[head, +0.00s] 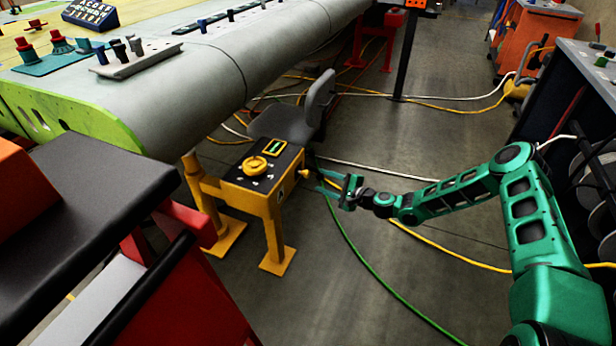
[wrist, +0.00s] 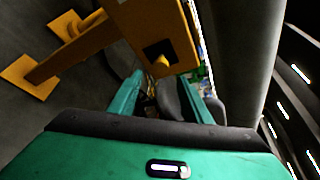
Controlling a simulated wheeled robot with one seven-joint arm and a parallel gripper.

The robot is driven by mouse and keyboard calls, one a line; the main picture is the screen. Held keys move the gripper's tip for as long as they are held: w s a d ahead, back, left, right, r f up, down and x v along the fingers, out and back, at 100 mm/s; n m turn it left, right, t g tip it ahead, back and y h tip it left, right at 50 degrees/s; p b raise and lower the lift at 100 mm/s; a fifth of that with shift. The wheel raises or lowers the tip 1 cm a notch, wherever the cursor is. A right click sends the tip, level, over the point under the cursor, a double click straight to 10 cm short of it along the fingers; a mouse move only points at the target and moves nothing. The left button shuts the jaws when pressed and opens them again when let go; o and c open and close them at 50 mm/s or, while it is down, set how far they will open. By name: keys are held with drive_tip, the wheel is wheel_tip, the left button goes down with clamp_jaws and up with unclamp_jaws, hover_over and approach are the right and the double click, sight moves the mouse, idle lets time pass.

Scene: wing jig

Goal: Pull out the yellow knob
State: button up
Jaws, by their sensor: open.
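The yellow knob (wrist: 161,61) sits in a dark square recess on the side of a yellow box (wrist: 125,22) in the wrist view. In the head view the knob (head: 305,173) shows small at the right side of the same box (head: 262,198). My green gripper (head: 320,182) is just right of it, fingers pointing at the box. The gripper is open and empty. In the wrist view the knob appears above the space between the fingertips (wrist: 166,88). I see no contact with the knob; the exact gap cannot be told.
The box stands on yellow legs and has a round yellow dial (head: 254,164) on top. A grey chair (head: 285,125) is behind it. A large wing panel (head: 190,95) hangs over the left. Cables, including a green one (head: 370,265), cross the floor. A dark rack (head: 575,110) is at right.

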sight(309, 175)
drive_tip(key=x, duration=0.9)
drive_tip(key=shift+w+a+f, duration=0.1)
drive_tip(key=shift+w+a, duration=0.05)
clamp_jaws()
